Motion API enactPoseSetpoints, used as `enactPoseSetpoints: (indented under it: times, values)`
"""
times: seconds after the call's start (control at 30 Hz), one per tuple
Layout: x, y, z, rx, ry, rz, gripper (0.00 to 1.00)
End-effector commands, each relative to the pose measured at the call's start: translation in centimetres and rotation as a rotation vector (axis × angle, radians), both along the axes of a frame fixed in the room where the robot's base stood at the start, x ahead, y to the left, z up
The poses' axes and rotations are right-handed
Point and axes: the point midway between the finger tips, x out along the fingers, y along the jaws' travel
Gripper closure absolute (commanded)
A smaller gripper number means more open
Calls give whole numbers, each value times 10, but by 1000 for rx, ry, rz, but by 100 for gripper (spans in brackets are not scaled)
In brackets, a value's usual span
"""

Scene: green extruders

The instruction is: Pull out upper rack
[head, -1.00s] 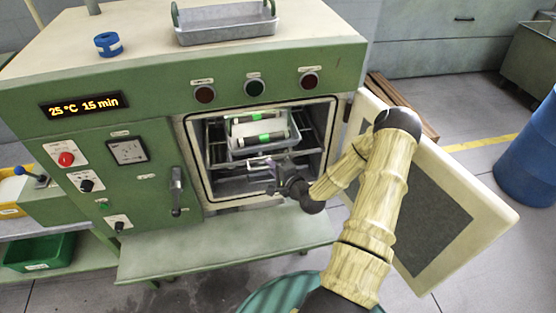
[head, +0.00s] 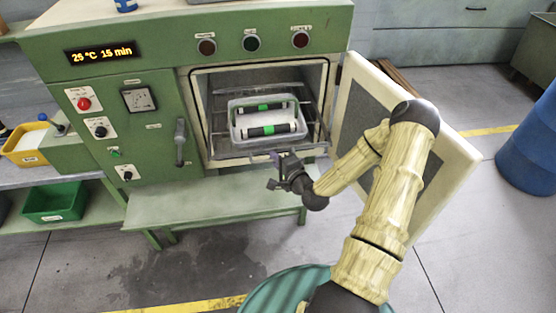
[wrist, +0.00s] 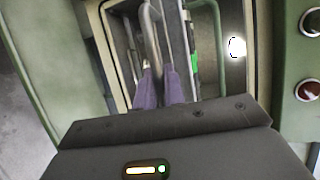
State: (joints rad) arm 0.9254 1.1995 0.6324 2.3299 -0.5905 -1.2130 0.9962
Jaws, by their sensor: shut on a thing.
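The upper rack (head: 222,149) is a wire shelf in the open chamber of the green oven (head: 155,60). Its front edge shows at the chamber mouth. A grey tray (head: 234,128) rests on it with two black-and-white cylinders (head: 270,129) banded in green. My gripper (head: 278,158) is at the front of the rack, just below the tray. In the wrist view its purple fingertips (wrist: 160,88) are closed around a metal bar of the rack (wrist: 150,40). The exact contact is partly hidden by the fingers.
The oven door (head: 440,170) stands open on the right, behind my arm. A green shelf (head: 215,202) juts out below the chamber. A blue barrel (head: 530,140) stands far right. A green bin (head: 55,202) and a yellow bin (head: 30,148) are at left.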

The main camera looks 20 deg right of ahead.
Motion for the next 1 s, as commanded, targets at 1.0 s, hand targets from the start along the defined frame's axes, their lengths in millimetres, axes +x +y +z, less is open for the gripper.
enactPoseSetpoints:
  times: [1.0]
  values:
    - [-6, -2, 0, 1, 0, -2, 68]
